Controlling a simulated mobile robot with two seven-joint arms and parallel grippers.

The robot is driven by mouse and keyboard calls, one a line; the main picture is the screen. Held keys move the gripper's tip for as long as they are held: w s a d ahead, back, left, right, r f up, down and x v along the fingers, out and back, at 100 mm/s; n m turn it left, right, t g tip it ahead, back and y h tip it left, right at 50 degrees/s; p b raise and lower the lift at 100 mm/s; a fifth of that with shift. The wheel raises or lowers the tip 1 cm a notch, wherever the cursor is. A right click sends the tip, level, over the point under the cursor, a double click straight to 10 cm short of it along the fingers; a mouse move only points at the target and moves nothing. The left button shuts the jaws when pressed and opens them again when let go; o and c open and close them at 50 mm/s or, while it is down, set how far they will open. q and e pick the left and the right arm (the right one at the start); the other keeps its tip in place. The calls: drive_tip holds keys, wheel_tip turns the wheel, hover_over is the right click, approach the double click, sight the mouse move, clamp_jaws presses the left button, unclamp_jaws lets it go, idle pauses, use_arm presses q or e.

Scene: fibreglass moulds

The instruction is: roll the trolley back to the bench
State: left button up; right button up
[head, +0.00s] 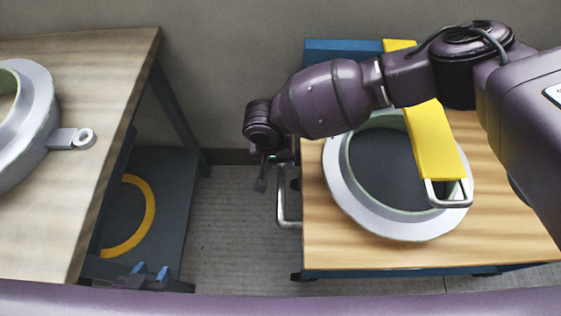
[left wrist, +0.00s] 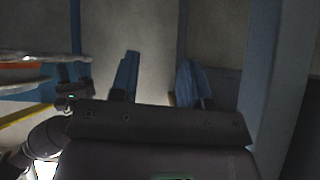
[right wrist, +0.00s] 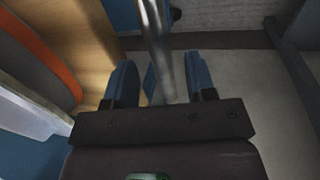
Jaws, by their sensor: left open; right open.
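The trolley (head: 320,250) has a wooden top and blue frame and stands right of centre in the head view. Its bent metal handle (head: 287,208) sticks out on its left side; a metal bar, seemingly this handle, shows in the right wrist view (right wrist: 157,45). My right gripper (head: 268,178) is open beside the handle, and the bar appears between its fingers (right wrist: 162,85). The bench (head: 95,170), wood-topped with dark legs, stands at the left, with a gap between it and the trolley. My left gripper (head: 150,271) is open and empty, low near the bench's lower shelf.
A grey ring mould (head: 400,228) and a yellow bar with a metal loop (head: 432,140) lie on the trolley. Another ring mould (head: 40,120) with a tab lies on the bench. A yellow ring (head: 146,215) lies on the lower shelf. The floor (head: 225,225) between is clear.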

drive_tip(key=shift+d+f, duration=0.25)
drive_tip(key=shift+f, duration=0.8)
drive_tip(key=shift+c, duration=0.4)
clamp_jaws()
